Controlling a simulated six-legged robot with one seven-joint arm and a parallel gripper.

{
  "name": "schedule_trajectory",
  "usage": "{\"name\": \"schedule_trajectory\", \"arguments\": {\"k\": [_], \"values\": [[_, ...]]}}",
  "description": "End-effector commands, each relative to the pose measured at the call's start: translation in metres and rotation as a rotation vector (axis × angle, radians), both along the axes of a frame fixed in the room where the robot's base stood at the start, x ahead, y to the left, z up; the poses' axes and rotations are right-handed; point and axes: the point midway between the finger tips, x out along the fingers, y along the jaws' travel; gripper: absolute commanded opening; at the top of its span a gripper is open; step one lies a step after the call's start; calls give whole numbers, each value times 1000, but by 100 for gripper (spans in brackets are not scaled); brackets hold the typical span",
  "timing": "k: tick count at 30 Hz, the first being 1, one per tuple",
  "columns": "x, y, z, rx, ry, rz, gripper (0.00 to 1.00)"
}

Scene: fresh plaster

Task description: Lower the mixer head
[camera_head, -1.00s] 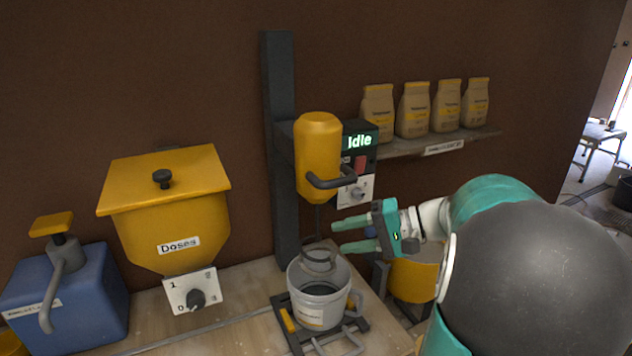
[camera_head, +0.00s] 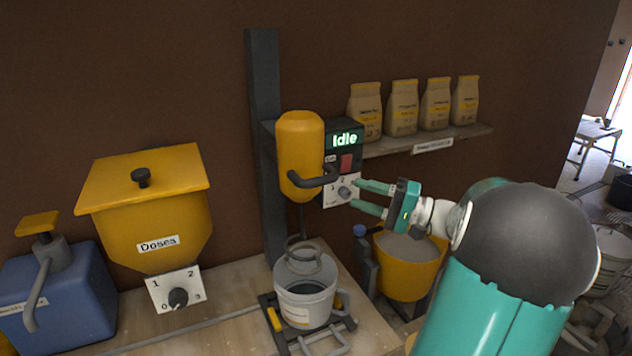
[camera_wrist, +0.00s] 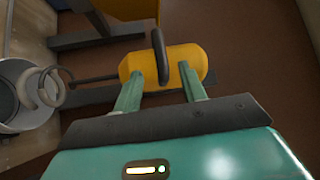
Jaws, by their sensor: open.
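The yellow mixer head (camera_head: 300,150) is mounted on a dark upright column (camera_head: 262,130), raised above a grey bucket (camera_head: 303,300). A dark curved handle (camera_head: 316,180) sticks out of its front. A whisk (camera_head: 303,258) hangs from the head on a thin rod, its ring at the bucket's mouth. My gripper (camera_head: 370,197) is open and empty, just right of the handle, fingers pointing left. In the wrist view the mixer head (camera_wrist: 190,64) and its handle (camera_wrist: 160,55) lie ahead, with the handle between the open fingertips (camera_wrist: 162,75); contact does not show.
A control box reading "Idle" (camera_head: 344,140) with a red button and a dial stands right behind the head, close to my fingers. A shelf (camera_head: 470,136) with several bags is behind. A yellow bucket (camera_head: 405,270) stands below my gripper; a yellow hopper (camera_head: 150,215) stands left.

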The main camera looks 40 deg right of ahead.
Motion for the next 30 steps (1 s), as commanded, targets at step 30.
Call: {"name": "schedule_trajectory", "arguments": {"k": [30], "values": [[95, 52, 15, 0, 1, 4, 28]]}}
